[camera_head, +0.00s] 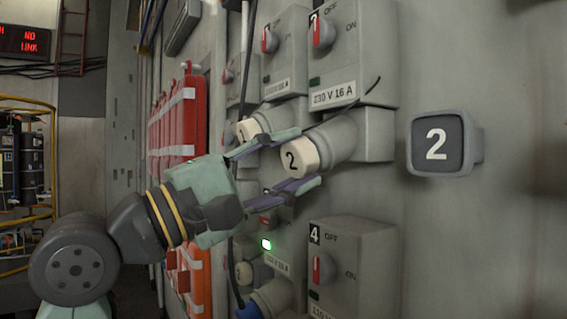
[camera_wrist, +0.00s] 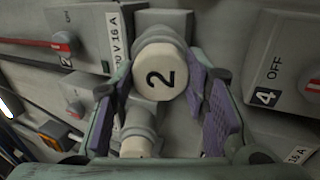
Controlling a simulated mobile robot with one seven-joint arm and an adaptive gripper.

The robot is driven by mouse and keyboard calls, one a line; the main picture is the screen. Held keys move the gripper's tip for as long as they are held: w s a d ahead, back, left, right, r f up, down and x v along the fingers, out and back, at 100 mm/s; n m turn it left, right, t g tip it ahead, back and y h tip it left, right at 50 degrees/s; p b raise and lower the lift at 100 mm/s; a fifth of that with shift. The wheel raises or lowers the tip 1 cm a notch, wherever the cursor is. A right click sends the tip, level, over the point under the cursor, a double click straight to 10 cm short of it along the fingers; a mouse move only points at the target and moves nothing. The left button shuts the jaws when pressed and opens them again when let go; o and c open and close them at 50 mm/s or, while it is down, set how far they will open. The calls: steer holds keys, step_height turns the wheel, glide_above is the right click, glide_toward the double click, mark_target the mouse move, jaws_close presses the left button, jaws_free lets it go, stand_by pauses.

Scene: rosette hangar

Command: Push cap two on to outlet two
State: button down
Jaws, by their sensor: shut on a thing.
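Cap two (camera_head: 297,159), cream-white with a black 2, sits at the end of the grey barrel of outlet two (camera_head: 339,136). Its face also shows in the wrist view (camera_wrist: 160,76), with the barrel (camera_wrist: 160,34) behind it. My gripper (camera_head: 308,157) comes from the lower left and is shut on cap two, one finger above and one below. In the wrist view its fingers lie on both sides of the cap. I cannot tell how far the cap is seated on the barrel.
Switch box two (camera_head: 350,55) is above the outlet, and box four (camera_head: 351,265) below. Another pale cap (camera_head: 247,131) on an outlet stands close to my upper finger. A sign marked 2 (camera_head: 437,144) is on the wall to the right. A green lamp (camera_head: 266,244) glows below.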

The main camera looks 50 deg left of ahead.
steer(key=c, duration=0.8)
jaws_free()
steer(key=shift+c, duration=0.2)
steer(key=v, duration=1.2)
